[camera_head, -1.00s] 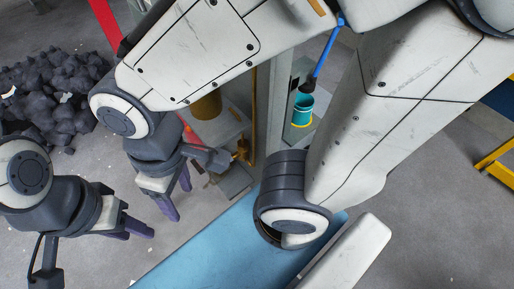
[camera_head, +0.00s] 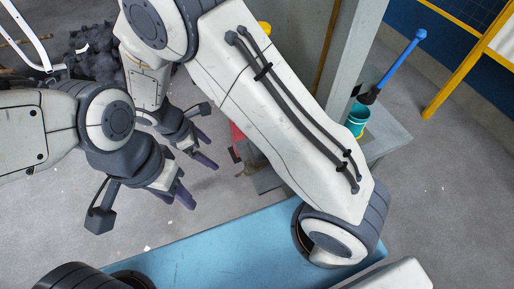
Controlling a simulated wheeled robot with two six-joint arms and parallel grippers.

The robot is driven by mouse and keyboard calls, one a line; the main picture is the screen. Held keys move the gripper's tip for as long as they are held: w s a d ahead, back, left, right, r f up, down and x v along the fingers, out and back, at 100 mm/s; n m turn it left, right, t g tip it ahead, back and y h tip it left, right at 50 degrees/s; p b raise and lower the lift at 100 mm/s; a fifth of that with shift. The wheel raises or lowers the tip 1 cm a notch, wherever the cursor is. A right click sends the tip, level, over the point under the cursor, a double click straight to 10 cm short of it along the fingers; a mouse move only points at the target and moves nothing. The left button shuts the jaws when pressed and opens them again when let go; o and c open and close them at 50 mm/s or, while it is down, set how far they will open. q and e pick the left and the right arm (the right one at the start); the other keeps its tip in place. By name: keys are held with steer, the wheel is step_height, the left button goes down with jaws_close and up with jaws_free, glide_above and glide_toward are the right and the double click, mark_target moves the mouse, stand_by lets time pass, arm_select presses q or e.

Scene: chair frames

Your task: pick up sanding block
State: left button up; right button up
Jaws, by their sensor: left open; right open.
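I cannot make out a sanding block in the head view. My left gripper (camera_head: 177,197), the lower one, is open with its purple fingers pointing down to the right over the grey floor. My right gripper (camera_head: 209,153) is just above and to the right of it, also open, with purple fingers. Nothing shows between the fingers of either gripper. My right arm crosses the middle of the view and hides much of what lies behind it.
A light-blue surface (camera_head: 215,258) lies at the bottom. A teal cup (camera_head: 357,120) and a blue-handled brush (camera_head: 398,67) are at a grey ledge (camera_head: 390,138) on the right. A yellow frame (camera_head: 455,80) stands at upper right. Dark rubble (camera_head: 92,55) lies at upper left.

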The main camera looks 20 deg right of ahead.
steer(key=p, duration=0.2)
glide_toward(250, 152)
step_height(250, 152, down, 2)
steer(key=d, duration=0.3)
steer(key=shift+s+p, duration=0.2)
steer(key=shift+p, duration=0.15)
steer(key=x, duration=0.3)
steer(key=shift+a+f+b, duration=0.1)
steer(key=shift+f+b, duration=0.05)
steer(key=shift+b, duration=0.15)
steer(key=c, duration=1.3)
steer(key=shift+o, duration=0.2)
steer(key=shift+w, duration=0.1)
